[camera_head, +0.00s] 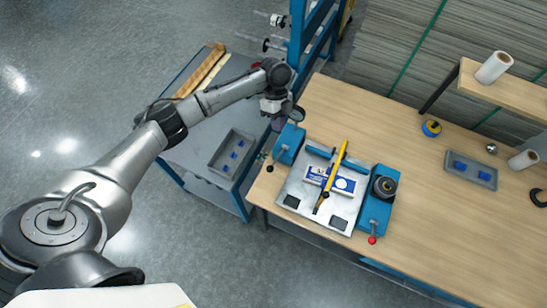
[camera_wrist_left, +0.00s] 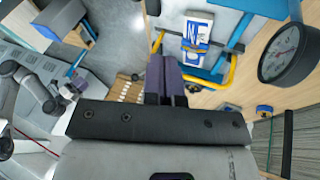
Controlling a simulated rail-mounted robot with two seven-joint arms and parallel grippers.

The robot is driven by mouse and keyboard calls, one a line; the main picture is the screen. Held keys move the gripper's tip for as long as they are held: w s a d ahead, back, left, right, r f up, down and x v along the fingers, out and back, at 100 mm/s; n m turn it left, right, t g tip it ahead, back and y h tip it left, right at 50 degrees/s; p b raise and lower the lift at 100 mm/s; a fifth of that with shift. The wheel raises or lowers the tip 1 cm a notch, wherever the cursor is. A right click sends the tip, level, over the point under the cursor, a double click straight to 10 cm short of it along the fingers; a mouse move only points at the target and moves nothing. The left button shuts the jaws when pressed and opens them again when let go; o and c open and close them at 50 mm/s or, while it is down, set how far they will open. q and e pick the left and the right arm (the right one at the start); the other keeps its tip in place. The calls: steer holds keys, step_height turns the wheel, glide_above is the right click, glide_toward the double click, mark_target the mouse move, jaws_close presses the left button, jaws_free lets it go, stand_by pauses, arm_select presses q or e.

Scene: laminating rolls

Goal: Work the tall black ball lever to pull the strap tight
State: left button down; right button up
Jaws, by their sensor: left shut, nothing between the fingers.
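The black ball lever (camera_head: 270,168) slants from the blue block (camera_head: 290,144) at the left end of a metal fixture plate (camera_head: 340,224). A yellow strap (camera_head: 343,153) crosses a white and blue box (camera_head: 345,185) on the plate. The box also shows in the left wrist view (camera_wrist_left: 196,32). My left gripper (camera_head: 279,124) is above the blue block, apart from the lever's ball. Its fingers (camera_wrist_left: 166,70) are shut with nothing between them. I cannot clearly make out the lever in the left wrist view.
A round dial gauge (camera_wrist_left: 289,52) is close to my left gripper. A blue unit with a dark round knob (camera_head: 383,187) and a red ball lever (camera_head: 372,240) is at the fixture's right. A grey tray (camera_head: 216,166) lies on the left cart.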

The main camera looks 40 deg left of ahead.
arm_select(q)
steer(key=p, duration=0.2)
glide_above(274, 163)
steer(key=w, duration=0.3)
step_height(274, 163, down, 9)
steer(key=shift+s+f+p, duration=0.3)
steer(key=shift+s+f, duration=0.25)
steer(key=shift+s, duration=0.25)
steer(key=shift+s+f+p, duration=0.3)
steer(key=shift+s+f, duration=0.25)
steer(key=shift+s, duration=0.25)
